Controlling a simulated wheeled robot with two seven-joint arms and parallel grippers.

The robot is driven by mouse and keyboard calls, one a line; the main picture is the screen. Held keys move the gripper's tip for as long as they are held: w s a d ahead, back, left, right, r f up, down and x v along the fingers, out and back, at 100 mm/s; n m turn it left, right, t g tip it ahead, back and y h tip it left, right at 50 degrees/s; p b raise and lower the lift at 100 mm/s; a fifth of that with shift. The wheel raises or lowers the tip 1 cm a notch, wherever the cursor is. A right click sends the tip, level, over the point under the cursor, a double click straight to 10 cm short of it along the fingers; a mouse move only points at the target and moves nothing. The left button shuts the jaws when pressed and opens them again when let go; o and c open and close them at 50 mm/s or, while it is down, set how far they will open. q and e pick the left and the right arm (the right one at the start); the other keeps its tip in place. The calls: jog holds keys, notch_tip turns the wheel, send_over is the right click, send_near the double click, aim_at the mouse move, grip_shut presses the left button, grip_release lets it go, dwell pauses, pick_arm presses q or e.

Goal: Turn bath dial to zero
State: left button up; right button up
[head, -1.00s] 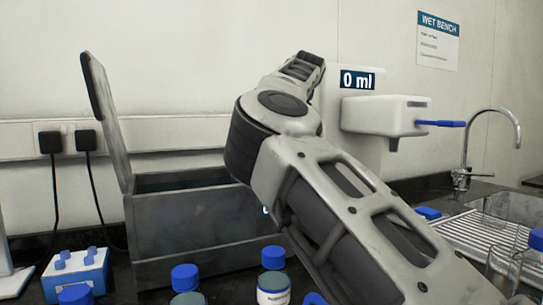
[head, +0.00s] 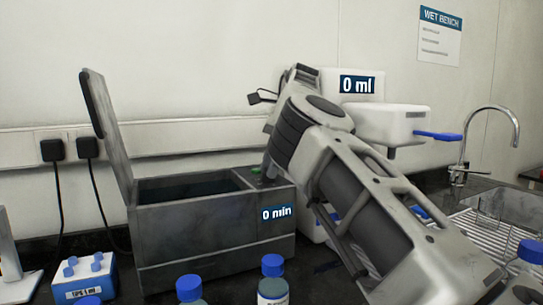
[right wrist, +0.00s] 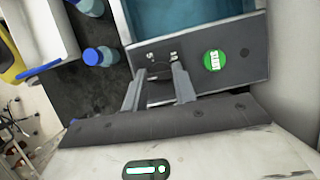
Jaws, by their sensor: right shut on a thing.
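The bath (head: 190,220) is a grey box with its lid raised at the left and water inside. Its front display (head: 278,213) reads "0 min". My right gripper (head: 266,172) is over the right end of the bath's top. In the right wrist view, my right gripper (right wrist: 160,74) has its two fingers down on the bath's control panel (right wrist: 225,85), below small white marks and beside a green START button (right wrist: 214,60). It is shut on the dial, which is mostly hidden between the fingers. My left gripper is not in view.
Several blue-capped bottles (head: 272,290) stand in front of the bath. A blue-and-white rack (head: 82,275) is at the left. A dispenser (head: 392,122) with a "0 ml" sign (head: 357,85) and a sink tap (head: 490,135) are at the right.

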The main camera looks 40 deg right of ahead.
jog(key=shift+n, duration=0.3)
dwell(0.4)
jog(key=o, duration=1)
jog(key=shift+c, duration=0.2)
jog(key=shift+r, duration=0.15)
